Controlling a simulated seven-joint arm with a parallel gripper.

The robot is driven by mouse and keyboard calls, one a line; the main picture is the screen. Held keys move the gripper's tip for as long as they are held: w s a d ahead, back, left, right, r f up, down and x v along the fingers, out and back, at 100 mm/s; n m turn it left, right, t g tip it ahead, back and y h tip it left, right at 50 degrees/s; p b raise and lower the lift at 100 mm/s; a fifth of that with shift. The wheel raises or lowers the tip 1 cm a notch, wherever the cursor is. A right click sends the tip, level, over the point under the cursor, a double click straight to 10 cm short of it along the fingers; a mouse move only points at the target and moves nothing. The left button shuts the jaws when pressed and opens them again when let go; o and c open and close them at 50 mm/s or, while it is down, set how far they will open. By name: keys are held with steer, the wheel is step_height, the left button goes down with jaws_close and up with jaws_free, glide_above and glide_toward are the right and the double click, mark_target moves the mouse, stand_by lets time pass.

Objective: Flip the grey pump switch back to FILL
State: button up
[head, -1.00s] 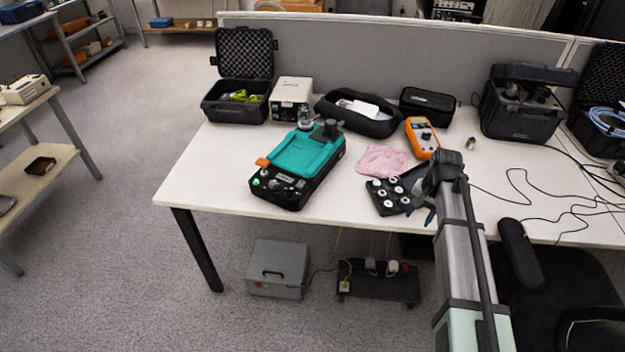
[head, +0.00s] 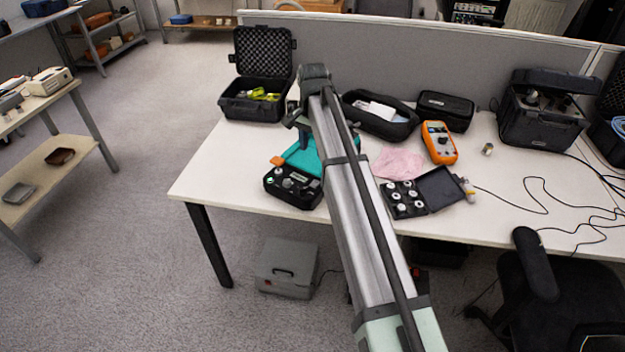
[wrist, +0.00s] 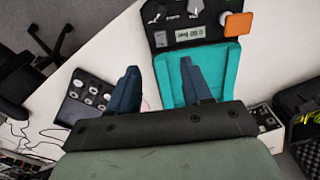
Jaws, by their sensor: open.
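The teal-topped black calibration unit (head: 306,160) stands on the left part of the table, partly hidden behind my arm. Its black control panel (head: 291,184) faces the table's front edge, with a green-lit button, knobs and an orange piece at its corner. In the wrist view the panel (wrist: 180,40) shows a small display and pale controls at the top edge. A light grey piece (wrist: 195,7) is there; I cannot tell whether it is the pump switch or how it is set. My gripper (wrist: 161,78) is open and empty, above the unit's teal top (wrist: 225,75).
A black case with white round pieces (head: 405,198) lies right of the unit, near a pink cloth (head: 398,163) and an orange meter (head: 439,142). An open black case (head: 256,107) stands behind left. Bare tabletop lies left of the unit.

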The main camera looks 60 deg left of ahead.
mark_target(313, 185)
step_height(313, 185, down, 14)
steer(key=shift+r, duration=0.15)
stand_by(0.5)
steer(key=shift+c, duration=0.3)
